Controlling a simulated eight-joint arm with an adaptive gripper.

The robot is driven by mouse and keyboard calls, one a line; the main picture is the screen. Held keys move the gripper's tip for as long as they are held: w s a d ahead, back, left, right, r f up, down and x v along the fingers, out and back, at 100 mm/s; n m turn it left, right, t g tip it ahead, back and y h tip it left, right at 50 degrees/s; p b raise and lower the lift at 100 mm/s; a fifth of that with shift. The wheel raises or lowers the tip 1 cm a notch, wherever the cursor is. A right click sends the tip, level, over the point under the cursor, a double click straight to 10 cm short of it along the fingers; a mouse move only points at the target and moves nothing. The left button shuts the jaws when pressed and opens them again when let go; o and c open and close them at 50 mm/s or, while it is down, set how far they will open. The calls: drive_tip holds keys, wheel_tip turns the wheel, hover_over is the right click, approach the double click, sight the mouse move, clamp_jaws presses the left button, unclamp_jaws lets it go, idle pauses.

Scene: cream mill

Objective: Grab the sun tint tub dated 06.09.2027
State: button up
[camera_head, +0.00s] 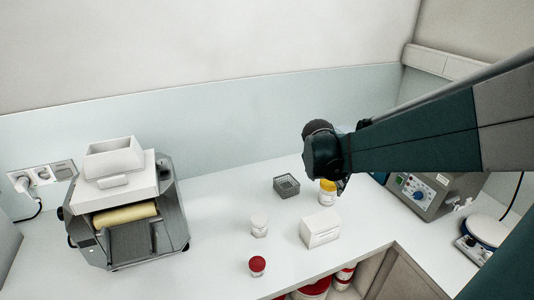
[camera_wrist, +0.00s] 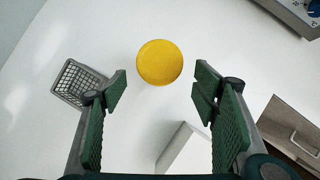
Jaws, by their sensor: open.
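A tub with a yellow lid (camera_head: 327,190) stands upright on the white counter, just below my gripper (camera_head: 341,186). Its round yellow lid (camera_wrist: 160,62) shows from above in the wrist view, between and slightly beyond the fingertips of my open gripper (camera_wrist: 161,86). The fingers are apart from it, with a gap on each side. A white-lidded tub (camera_head: 259,225) and a red-lidded tub (camera_head: 257,266) stand further left and nearer. No date or name can be read on any tub.
A grey mesh basket (camera_head: 286,186) is left of the yellow-lidded tub; it also shows in the wrist view (camera_wrist: 72,84). A white box (camera_head: 320,228) stands close in front. A roller mill (camera_head: 125,205) is at left, a control-panel device (camera_head: 425,192) at right. Red-lidded containers (camera_head: 312,290) sit below the counter.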

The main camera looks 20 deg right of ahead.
sight(328, 185)
drive_tip(key=shift+d, duration=0.15)
drive_tip(key=shift+f, duration=0.15)
drive_tip(key=shift+b+x, duration=0.35)
drive_tip(key=shift+x, duration=0.9)
drive_tip(key=shift+f, duration=0.1)
drive_tip(key=shift+b+x, duration=0.95)
drive_tip(key=shift+x, duration=1.5)
drive_tip(key=c, duration=1.1)
